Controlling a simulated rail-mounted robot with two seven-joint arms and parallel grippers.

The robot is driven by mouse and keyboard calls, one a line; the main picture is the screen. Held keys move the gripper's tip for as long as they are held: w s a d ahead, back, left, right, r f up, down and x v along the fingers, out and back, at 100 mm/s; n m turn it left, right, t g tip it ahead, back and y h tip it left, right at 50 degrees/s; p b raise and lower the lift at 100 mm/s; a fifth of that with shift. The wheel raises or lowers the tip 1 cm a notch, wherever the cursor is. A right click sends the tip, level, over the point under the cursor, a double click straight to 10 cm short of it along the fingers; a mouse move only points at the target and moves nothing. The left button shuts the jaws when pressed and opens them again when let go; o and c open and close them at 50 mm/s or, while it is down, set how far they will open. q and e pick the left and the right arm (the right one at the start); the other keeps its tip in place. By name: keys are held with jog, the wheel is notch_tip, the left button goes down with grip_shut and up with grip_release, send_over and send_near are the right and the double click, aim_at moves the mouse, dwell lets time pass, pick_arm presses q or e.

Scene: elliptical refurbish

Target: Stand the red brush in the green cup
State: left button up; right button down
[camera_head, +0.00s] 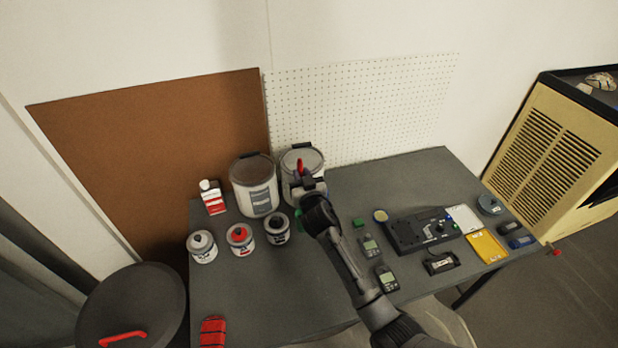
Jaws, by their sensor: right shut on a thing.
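The red brush (300,166) stands roughly upright at the back of the table, and its red upper part shows above my right gripper (306,186). My right gripper is shut on it. A bit of green (298,214) shows just left of my right wrist, below the brush, and looks like the green cup. My arm hides most of it. I cannot tell whether the brush's lower end is inside the cup. My left gripper is not in view.
Two large lidded tubs (258,203) stand behind the gripper. Several small paint cans (240,240) and a red-and-white bottle (212,197) are to the left. A black device (420,230), handheld meters (371,246) and a yellow tray (486,247) lie right. The table's front left is mostly clear.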

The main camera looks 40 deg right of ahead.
jog(key=shift+w+d, duration=0.15)
jog(key=shift+d, duration=0.05)
jog(key=shift+f+b, duration=0.25)
jog(key=shift+b, duration=0.05)
jog(key=shift+f+b, duration=0.9)
jog(key=shift+f, duration=0.05)
notch_tip(320, 180, down, 6)
jog(key=b, duration=0.5)
jog(key=shift+f+b, duration=0.25)
jog(key=shift+b, duration=0.15)
pick_arm(q)
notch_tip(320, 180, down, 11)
jog(key=b, duration=0.3)
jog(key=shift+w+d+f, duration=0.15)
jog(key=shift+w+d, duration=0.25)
pick_arm(e)
jog(key=shift+f, duration=1.8)
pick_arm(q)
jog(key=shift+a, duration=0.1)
pick_arm(e)
jog(key=c, duration=1)
grip_release()
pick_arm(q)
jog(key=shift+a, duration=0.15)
